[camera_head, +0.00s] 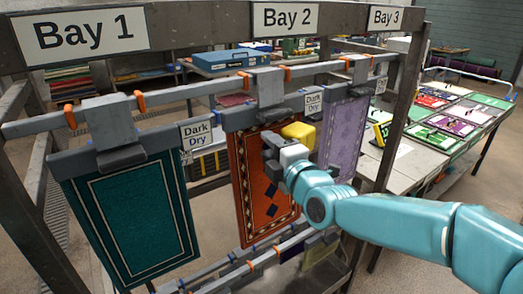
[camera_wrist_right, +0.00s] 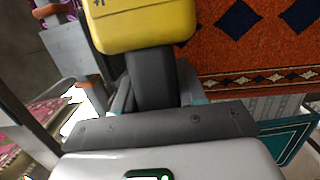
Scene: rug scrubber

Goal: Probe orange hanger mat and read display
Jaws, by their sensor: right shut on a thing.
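The orange mat (camera_head: 256,190) with dark blue diamonds hangs under Bay 2; its patterned face also fills the upper right of the right wrist view (camera_wrist_right: 240,58). My right gripper (camera_head: 275,150) is in front of this mat, shut on a yellow block-shaped tool (camera_head: 298,131). The tool also shows at the top of the right wrist view (camera_wrist_right: 145,27), with only part of a dark mark visible. I cannot tell whether the tool touches the mat. No reading on it is legible. My left gripper is out of view.
A teal mat (camera_head: 130,222) hangs under Bay 1 and a lilac mat (camera_head: 343,135) right of the orange one. "Dark Dry" cards (camera_head: 196,134) hang from the rail. A table (camera_head: 400,160) with a small yellow-edged dark device (camera_head: 381,133) stands behind the right post.

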